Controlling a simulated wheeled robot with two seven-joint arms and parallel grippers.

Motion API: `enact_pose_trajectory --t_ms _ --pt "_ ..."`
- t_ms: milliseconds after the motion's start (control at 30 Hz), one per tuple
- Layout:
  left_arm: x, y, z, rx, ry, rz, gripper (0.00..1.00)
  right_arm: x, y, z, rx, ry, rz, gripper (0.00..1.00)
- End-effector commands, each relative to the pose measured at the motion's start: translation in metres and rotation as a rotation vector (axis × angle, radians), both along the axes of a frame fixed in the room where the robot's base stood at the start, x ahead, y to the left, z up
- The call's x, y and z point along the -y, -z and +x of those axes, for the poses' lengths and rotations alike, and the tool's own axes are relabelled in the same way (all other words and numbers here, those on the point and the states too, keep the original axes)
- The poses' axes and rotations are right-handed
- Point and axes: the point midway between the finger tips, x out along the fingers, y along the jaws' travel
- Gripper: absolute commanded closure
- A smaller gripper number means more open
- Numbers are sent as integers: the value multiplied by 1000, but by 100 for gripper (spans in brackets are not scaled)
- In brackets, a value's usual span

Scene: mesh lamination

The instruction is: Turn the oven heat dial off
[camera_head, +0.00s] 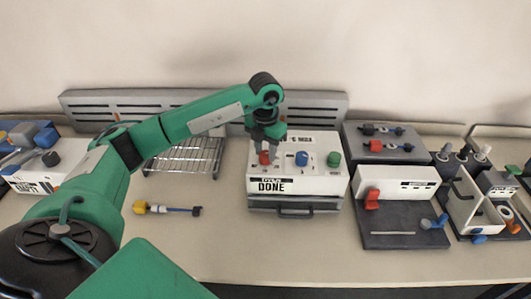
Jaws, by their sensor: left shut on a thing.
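The oven is a white box (318,182) with a dark drawer-like front (318,204) and a "DONE" label, standing at the middle of the bench. On its top are a red dial (264,159), a blue dial (301,158) and a green dial (334,159). My left gripper (265,150) points down from above and is shut on the red dial at the left of the top. The fingers hide part of this dial, and its exact pointing angle cannot be told. My right gripper is not in view.
A wire rack (185,157) stands left of the oven. A dark station with a red lever (372,199) is to the right, with a white tray (474,212) beyond. The bench front is mostly clear.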

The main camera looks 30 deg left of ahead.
Motion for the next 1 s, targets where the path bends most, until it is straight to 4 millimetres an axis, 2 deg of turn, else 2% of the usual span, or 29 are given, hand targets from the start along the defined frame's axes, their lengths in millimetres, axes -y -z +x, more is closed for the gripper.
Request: enact_pose_trajectory --t_ms 400,1000 --pt "-1 0 1 3 -397 1 89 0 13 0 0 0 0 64" --pt "0 -1 1 3 -958 1 89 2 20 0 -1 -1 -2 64"
